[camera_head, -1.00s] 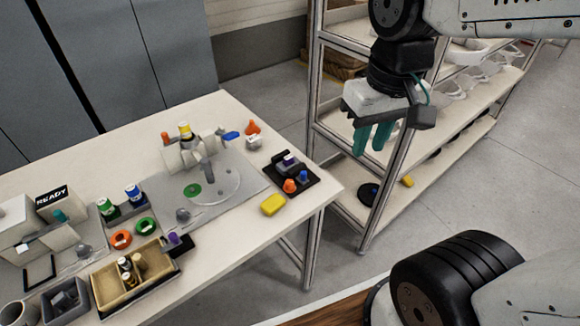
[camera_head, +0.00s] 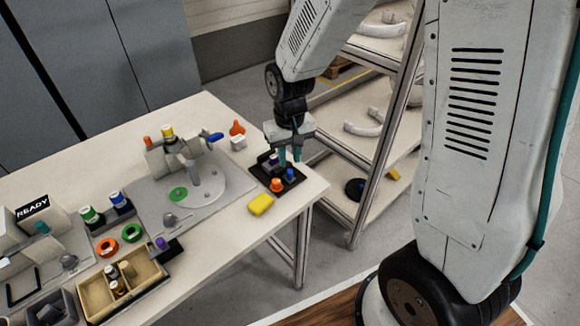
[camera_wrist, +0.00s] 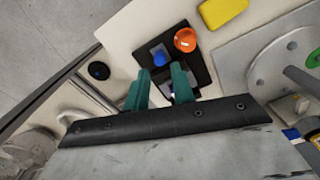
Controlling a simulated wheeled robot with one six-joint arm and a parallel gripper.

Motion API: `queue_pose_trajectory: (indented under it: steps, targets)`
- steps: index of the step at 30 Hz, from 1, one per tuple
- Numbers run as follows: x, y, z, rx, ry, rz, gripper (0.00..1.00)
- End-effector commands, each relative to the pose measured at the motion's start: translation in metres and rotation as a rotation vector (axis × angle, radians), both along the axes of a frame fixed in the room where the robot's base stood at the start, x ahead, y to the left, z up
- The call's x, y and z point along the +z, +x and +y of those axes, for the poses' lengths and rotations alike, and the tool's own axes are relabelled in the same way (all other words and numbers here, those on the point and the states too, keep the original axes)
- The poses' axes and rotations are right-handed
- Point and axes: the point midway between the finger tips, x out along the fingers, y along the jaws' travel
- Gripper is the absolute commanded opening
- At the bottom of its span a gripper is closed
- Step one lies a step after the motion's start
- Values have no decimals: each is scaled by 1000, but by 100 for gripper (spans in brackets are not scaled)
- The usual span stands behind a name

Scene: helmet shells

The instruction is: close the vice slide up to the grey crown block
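A black base plate (camera_head: 262,178) lies near the right corner of the table. It also shows in the wrist view (camera_wrist: 201,66). It carries a dark block with a pale, purplish top (camera_head: 270,160), an orange knob (camera_head: 277,184) and a blue knob (camera_head: 290,174). I cannot tell for sure which part is the vice slide or the grey crown block. My gripper (camera_head: 290,155) points down over the back of this plate, its teal fingers apart. In the wrist view my gripper (camera_wrist: 161,88) shows a gap between the fingers. Contact cannot be told.
A grey fixture plate (camera_head: 150,205) fills the table's middle. A shelf rack (camera_head: 365,190) stands close on the right.

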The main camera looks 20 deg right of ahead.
Motion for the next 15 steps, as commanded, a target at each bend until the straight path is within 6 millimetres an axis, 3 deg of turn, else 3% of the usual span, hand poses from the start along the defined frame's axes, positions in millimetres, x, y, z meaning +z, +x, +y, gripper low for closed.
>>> queue_pose_trajectory:
  steps: [6, 15]
  targets:
    - [-33, -1, 0, 0, 0, 4, 25]
    - [-44, 0, 0, 0, 0, 1, 25]
